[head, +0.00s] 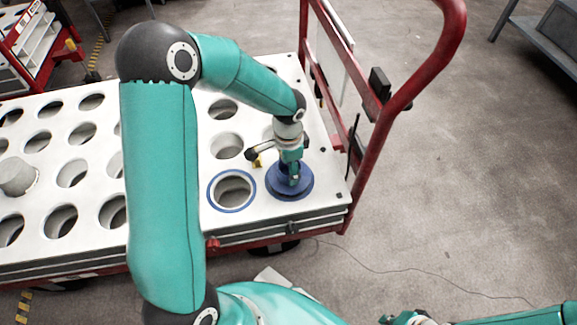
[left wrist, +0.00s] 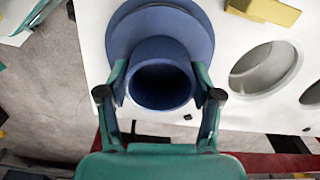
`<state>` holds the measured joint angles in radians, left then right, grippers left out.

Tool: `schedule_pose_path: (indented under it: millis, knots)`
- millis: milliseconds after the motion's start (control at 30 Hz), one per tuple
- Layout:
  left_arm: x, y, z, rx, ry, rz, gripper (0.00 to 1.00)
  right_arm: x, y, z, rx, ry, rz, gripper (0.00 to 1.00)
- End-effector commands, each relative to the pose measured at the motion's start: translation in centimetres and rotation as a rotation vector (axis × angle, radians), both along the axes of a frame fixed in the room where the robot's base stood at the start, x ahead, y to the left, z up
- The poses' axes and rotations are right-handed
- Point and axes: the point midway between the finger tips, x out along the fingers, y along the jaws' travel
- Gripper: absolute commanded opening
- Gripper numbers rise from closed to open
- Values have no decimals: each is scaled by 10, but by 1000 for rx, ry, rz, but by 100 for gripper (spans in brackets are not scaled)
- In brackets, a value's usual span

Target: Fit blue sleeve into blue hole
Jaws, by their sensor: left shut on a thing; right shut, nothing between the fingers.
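The blue sleeve (head: 303,187) is a round tube with a wide flange, at the right end of the white perforated panel (head: 335,205). My left gripper (head: 290,178) is shut on its tube from above. In the left wrist view the sleeve (left wrist: 161,88) has a finger on each side, with its dark opening facing the camera. Whether its flange touches the panel is hard to tell. The blue hole (head: 212,192), ringed in blue, is just left of the sleeve and looks empty. My right gripper (head: 388,319) is shut and empty at the bottom edge, partly cut off.
The panel has several plain holes in rows, some hidden behind my left arm. A whitish sleeve (head: 17,176) stands at far left. A red cart handle (head: 383,135) rises beyond the panel's right end. A yellow piece (left wrist: 264,10) lies near the sleeve.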

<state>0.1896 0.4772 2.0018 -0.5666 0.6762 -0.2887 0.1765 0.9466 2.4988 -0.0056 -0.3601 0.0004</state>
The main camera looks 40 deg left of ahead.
Motion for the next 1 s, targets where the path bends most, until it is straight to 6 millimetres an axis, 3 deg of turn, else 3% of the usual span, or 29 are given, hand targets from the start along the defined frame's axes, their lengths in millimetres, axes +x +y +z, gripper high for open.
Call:
schedule_pose_path:
  millis: [667,700,867,1000]
  knots:
    - [0,0,-18,-1,-1,1,21,0,0,-15,0,0,0,0]
    - [0,0,-18,-1,-1,1,67,0,0,-15,0,0,0,0]
    - [0,0,-17,-1,-1,0,93,0,0,-14,0,0,0,0]
    - [0,0,-17,-1,-1,0,94,0,0,-14,0,0,0,0]
